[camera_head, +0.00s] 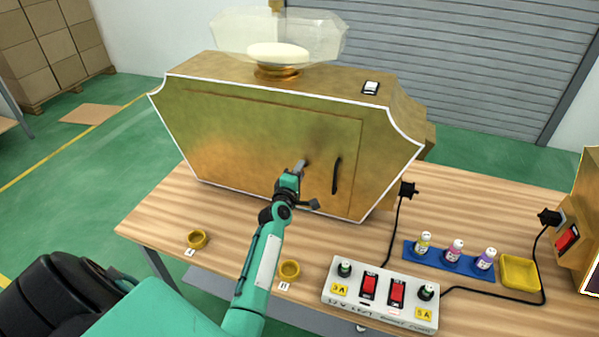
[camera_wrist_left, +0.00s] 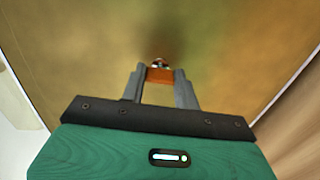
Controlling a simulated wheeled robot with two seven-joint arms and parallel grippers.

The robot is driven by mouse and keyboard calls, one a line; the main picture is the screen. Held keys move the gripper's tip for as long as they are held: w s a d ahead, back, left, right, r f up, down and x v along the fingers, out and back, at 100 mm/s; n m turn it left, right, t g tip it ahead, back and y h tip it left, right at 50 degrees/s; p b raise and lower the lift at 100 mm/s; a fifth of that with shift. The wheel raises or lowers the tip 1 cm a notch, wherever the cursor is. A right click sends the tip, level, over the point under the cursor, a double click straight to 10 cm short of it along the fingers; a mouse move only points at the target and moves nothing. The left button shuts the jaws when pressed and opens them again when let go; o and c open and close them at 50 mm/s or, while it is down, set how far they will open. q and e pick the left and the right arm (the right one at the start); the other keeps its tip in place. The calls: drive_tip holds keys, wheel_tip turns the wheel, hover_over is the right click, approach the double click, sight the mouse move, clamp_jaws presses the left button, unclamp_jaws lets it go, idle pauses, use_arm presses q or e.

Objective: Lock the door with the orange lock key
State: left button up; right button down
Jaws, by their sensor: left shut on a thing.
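The door (camera_head: 260,140) is the gold-brown front panel of the vending machine and looks closed. A dark handle (camera_head: 337,175) is on its right part. My left gripper (camera_head: 302,164) is at the door, left of the handle. In the left wrist view its two fingers (camera_wrist_left: 158,85) are shut on the orange key (camera_wrist_left: 159,75), at a small round metal lock (camera_wrist_left: 158,63) on the door. Whether the key is fully in the lock, and which way it is turned, I cannot tell. My right gripper is not in view.
On the wooden table are two small yellow rings (camera_head: 198,239), a white power strip (camera_head: 380,293) with red switches, a blue tray (camera_head: 449,263) with small bottles and a yellow dish (camera_head: 520,272). Black cables (camera_head: 396,225) run on the right.

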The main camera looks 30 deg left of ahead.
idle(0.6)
use_arm(q)
drive_tip(key=o, duration=1)
drive_tip(key=b+v, duration=0.2)
drive_tip(key=v, duration=1.2)
drive_tip(key=shift+a+f, duration=0.1)
